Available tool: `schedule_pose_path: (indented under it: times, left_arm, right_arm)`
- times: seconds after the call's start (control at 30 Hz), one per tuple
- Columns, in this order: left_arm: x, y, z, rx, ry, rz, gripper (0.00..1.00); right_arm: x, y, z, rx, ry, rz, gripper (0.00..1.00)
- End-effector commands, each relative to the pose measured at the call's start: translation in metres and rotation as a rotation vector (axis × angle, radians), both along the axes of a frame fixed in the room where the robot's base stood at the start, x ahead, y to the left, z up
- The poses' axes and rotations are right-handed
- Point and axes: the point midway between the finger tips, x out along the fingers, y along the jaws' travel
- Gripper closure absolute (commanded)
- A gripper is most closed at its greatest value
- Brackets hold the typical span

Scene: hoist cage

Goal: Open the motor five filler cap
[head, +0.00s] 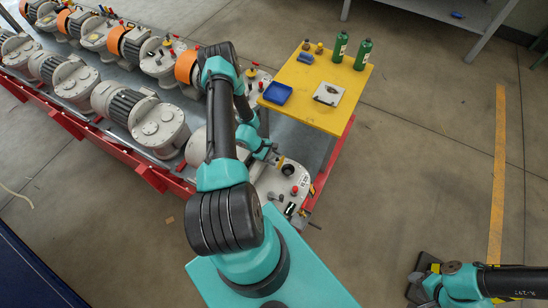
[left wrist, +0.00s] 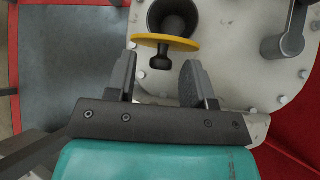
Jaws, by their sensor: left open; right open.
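The motor (head: 272,182) under my left arm has a pale grey top plate, also in the left wrist view (left wrist: 235,68). A yellow disc with a black knob, apparently the filler cap (left wrist: 165,42), stands in front of a dark round cup (left wrist: 172,12). I cannot tell whether it is seated or loose. My left gripper (left wrist: 160,72) is open, its fingertips on either side of the knob, with gaps showing. In the head view my left gripper (head: 270,153) is over the motor. My right gripper (head: 420,284) is open, low at the right, far from the motor.
A red-capped fitting (head: 294,190) and a grey lever (left wrist: 284,42) stand on the plate. More motors (head: 160,122) line the red-framed bench. A yellow table (head: 330,100) holds a blue tray (head: 277,93) and green bottles (head: 363,54).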

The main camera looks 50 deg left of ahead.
Motion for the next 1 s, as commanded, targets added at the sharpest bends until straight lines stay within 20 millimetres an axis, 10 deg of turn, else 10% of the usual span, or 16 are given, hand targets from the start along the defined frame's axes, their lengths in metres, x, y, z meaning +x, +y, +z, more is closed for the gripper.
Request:
schedule_pose_path:
  times: [1.0]
  left_arm:
    - [-0.066, 0.085, 0.105, 0.002, -0.001, 0.000, 0.52]
  right_arm:
    - [0.000, 0.000, 0.000, 0.000, 0.000, 0.000, 0.54]
